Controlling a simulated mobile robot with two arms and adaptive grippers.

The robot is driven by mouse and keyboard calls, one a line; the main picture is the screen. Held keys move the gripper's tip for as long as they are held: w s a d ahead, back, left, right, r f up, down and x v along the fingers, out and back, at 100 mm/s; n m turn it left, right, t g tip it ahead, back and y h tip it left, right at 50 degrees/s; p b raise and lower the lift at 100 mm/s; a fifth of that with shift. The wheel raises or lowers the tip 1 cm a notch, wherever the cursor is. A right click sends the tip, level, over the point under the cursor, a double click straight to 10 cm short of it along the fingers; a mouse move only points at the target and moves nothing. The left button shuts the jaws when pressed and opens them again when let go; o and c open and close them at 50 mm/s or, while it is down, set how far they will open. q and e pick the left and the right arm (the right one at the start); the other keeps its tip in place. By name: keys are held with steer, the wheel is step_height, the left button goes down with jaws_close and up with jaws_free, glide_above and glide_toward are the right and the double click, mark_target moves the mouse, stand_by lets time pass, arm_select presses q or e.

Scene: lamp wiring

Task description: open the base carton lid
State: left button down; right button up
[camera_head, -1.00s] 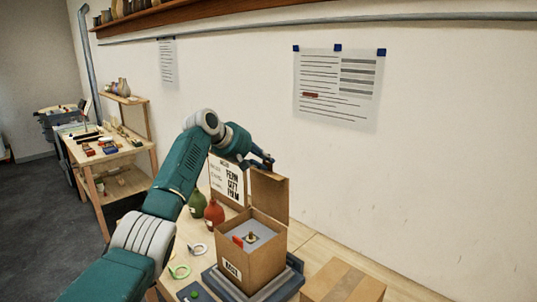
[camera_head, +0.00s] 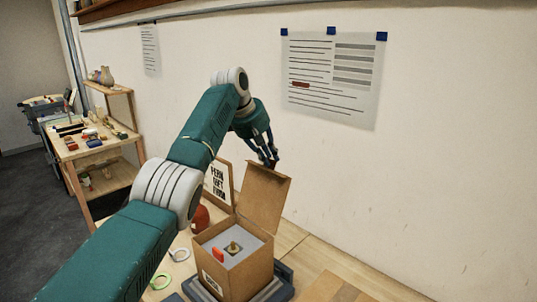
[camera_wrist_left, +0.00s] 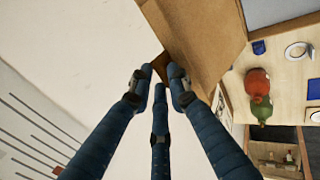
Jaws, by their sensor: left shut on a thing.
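The base carton (camera_head: 240,278) is a brown cardboard box standing on a dark grey tray (camera_head: 283,283). Its lid (camera_head: 264,198) stands up from the back edge, and the top of the carton is open. Inside lie a pale grey surface with a small brass-coloured fitting (camera_head: 233,247) and a red piece (camera_head: 218,255). My left gripper (camera_head: 269,162) points down at the lid's upper edge, shut on it. In the left wrist view, the fingers (camera_wrist_left: 160,82) close at a corner of the brown lid (camera_wrist_left: 207,40). My right gripper is not in view.
A closed cardboard box (camera_head: 335,288) lies at the front right. The wall stands close behind the lid.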

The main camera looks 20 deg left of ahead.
arm_select(q)
steer(key=c, duration=1.9)
jaws_free()
steer(key=shift+s+a+f, duration=0.1)
steer(key=shift+s+f, duration=0.1)
steer(key=shift+f, duration=0.25)
steer(key=shift+s+a+f, duration=0.1)
steer(key=shift+s+f, duration=0.1)
steer(key=shift+f, duration=0.25)
steer(key=shift+o, duration=0.4)
steer(key=shift+w, duration=0.2)
steer(key=shift+r, duration=0.3)
steer(key=v, duration=1.1)
steer(key=shift+r, duration=0.35)
steer(key=shift+a, duration=0.1)
